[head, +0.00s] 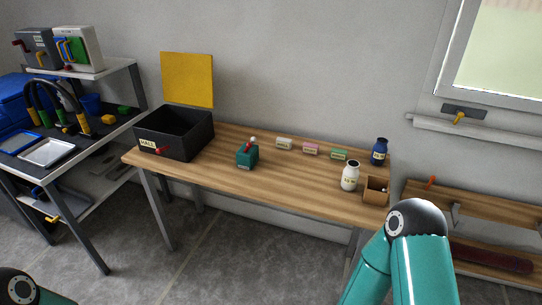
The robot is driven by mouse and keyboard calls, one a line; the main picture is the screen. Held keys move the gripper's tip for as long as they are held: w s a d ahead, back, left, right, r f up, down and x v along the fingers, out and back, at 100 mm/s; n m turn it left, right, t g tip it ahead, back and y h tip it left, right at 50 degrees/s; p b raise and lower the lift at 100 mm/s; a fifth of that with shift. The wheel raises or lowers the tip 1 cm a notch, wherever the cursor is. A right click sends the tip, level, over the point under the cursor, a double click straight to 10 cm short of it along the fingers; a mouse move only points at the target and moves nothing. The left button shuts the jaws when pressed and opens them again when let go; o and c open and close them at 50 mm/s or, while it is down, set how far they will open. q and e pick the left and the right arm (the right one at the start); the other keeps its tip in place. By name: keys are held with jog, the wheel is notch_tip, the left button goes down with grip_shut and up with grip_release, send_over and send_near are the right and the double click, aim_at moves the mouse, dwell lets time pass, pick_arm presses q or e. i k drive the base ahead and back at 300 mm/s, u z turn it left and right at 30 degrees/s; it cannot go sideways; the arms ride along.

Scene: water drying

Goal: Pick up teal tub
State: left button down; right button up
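A teal tub (247,157) stands on the wooden table (230,176), just right of a large black box. A small red and white item shows at its top. My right arm comes in at the lower right, in front of the table. Its gripper is outside the view. Only a dark joint of my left arm shows at the bottom left corner, and its gripper is not seen. Nothing touches the tub.
The black box (190,140) stands left of the tub. White, pink and green small blocks (311,149) lie to its right. A blue jar (379,151), white jar (349,177) and small brown box (375,191) stand at the right end. A cluttered shelf (70,140) is at left.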

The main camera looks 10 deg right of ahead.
aim_at(246, 160)
jog(key=z, duration=0.05)
jog(key=i, duration=0.9)
